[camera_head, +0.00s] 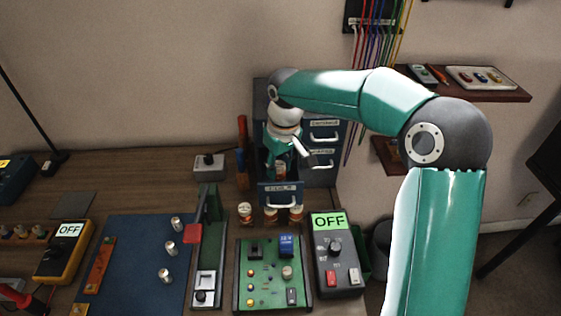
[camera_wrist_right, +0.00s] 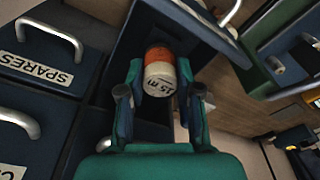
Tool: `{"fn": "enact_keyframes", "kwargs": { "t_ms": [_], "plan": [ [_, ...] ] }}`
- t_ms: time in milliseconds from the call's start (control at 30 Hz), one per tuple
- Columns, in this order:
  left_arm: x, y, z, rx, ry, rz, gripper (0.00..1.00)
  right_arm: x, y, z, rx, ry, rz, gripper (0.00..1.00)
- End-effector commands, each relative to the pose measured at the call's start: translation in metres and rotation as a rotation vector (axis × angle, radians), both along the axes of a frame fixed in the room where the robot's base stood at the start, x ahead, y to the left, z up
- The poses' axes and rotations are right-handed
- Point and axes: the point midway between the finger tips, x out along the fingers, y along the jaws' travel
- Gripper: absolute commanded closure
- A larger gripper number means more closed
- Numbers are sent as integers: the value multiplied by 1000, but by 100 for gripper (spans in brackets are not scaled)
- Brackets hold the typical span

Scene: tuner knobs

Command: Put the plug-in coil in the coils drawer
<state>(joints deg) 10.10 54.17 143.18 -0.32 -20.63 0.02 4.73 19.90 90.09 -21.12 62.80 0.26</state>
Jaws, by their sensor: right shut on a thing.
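My right gripper (camera_head: 281,164) points down over an open drawer (camera_head: 281,197) of the dark blue drawer cabinet (camera_head: 320,172). It is shut on the plug-in coil (camera_head: 280,171), a small orange and cream cylinder. In the right wrist view the coil (camera_wrist_right: 158,72) sits between the fingers (camera_wrist_right: 160,95), its cream part marked "15 m". The open drawer's walls (camera_wrist_right: 125,65) show around the coil, so it is at or inside the drawer opening; its exact height is unclear. The drawer's front label is too small to read. My left gripper is not in view.
Several similar coils (camera_head: 245,209) stand on the bench in front of the open drawer. Closed drawers, one marked SPARES (camera_wrist_right: 45,68), are beside it. A meter box (camera_head: 336,250), a green circuit board (camera_head: 271,275) and a blue mat (camera_head: 135,265) fill the front.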

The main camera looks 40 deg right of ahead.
Motion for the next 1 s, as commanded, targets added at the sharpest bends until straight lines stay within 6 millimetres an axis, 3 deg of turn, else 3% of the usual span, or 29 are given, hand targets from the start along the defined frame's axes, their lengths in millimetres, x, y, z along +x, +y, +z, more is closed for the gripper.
{"fn": "enact_keyframes", "kwargs": {
  "t_ms": [100,467,500,600,633,1000],
  "plan": [
    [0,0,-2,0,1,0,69,-2,0,-11,-2,1,1,100],
    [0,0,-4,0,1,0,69,-2,0,-15,-3,-1,1,100],
    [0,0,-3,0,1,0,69,-2,0,-14,-3,-1,1,61],
    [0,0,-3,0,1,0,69,-2,0,-14,-3,-1,0,45],
    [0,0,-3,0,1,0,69,-2,0,-14,-3,-1,0,41],
    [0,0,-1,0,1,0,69,-2,0,-10,-3,-2,0,41]
  ]
}}
